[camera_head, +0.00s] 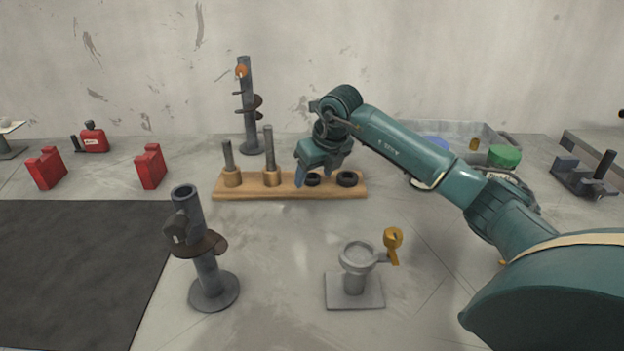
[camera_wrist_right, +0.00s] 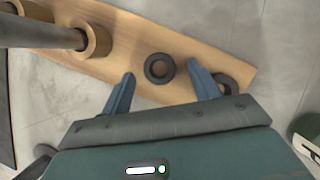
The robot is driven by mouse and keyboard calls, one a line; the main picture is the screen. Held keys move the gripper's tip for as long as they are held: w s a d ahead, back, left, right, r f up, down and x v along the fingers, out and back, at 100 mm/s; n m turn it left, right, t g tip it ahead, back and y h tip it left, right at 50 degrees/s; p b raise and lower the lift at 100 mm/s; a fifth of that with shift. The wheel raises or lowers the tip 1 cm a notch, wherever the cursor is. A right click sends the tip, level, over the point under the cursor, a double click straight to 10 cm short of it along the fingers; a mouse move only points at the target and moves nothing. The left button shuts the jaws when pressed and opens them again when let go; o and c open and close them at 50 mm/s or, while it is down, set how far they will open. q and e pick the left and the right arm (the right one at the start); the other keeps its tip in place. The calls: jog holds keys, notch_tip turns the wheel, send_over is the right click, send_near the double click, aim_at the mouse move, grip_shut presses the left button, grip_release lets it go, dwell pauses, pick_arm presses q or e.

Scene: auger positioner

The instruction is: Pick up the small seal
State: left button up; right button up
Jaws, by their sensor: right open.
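Two black ring seals lie on a wooden board (camera_head: 240,190). The smaller seal (camera_head: 313,182) is left of the larger seal (camera_head: 347,183). My right gripper (camera_head: 317,175) is open above the board, over the small seal. In the right wrist view the small seal (camera_wrist_right: 159,81) shows between the two blue fingertips (camera_wrist_right: 161,70), with a gap on each side. The larger seal (camera_wrist_right: 229,78) is just outside the right finger, which hides part of it. My left gripper is not in view.
Two rods in wooden collars (camera_head: 270,178) stand on the board's left part. An auger on a post (camera_head: 207,255) and a grey stand (camera_head: 352,285) are in front. Another auger post (camera_head: 248,110) stands behind.

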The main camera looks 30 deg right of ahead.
jog(key=shift+c, duration=0.2)
jog(key=c, duration=1)
